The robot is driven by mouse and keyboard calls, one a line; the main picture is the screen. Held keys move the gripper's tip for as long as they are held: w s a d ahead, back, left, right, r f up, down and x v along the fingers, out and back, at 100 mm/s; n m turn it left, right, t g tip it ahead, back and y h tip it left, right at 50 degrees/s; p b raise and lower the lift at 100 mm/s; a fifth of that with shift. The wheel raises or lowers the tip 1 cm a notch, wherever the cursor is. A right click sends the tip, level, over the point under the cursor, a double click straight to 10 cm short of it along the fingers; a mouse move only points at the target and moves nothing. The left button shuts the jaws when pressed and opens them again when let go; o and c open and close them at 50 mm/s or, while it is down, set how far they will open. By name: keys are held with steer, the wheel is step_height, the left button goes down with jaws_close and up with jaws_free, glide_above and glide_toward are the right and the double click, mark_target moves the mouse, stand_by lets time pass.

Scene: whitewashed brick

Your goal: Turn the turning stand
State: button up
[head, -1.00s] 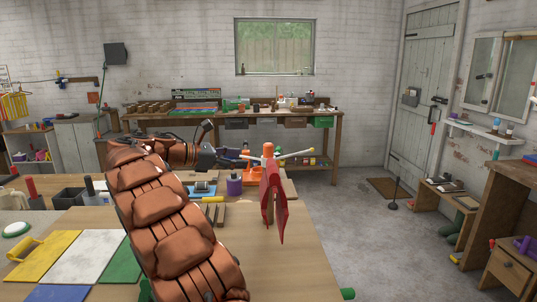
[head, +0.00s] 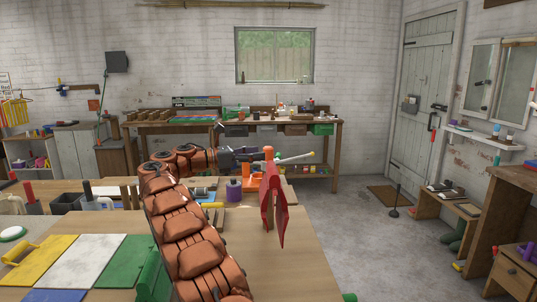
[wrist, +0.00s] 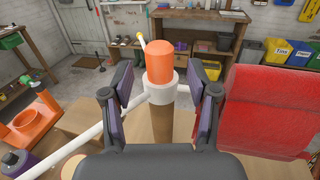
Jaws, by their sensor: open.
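The turning stand is a wooden post with a white collar and an orange cap (wrist: 160,62); the cap also shows in the head view (head: 269,152). White rods stick out from the collar, one with a yellow tip (head: 313,153). A red panel (head: 272,200) hangs on the near side in the head view and fills the right of the wrist view (wrist: 268,105). My gripper (wrist: 166,76) is open, with one dark finger on each side of the cap and collar. Gaps show between fingers and post. In the head view my gripper (head: 238,157) is left of the cap.
An orange holder (wrist: 35,128) and a purple spool (wrist: 17,162) stand left of the post in the wrist view. Yellow, white and green boards (head: 82,258) lie on the front bench. A back workbench (head: 240,117) stands along the wall. Open floor (head: 345,235) lies to the right.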

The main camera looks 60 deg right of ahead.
mark_target(268, 152)
steer(key=shift+x, duration=2.4)
steer(key=shift+c, duration=0.4)
steer(key=shift+w, duration=0.1)
jaws_close()
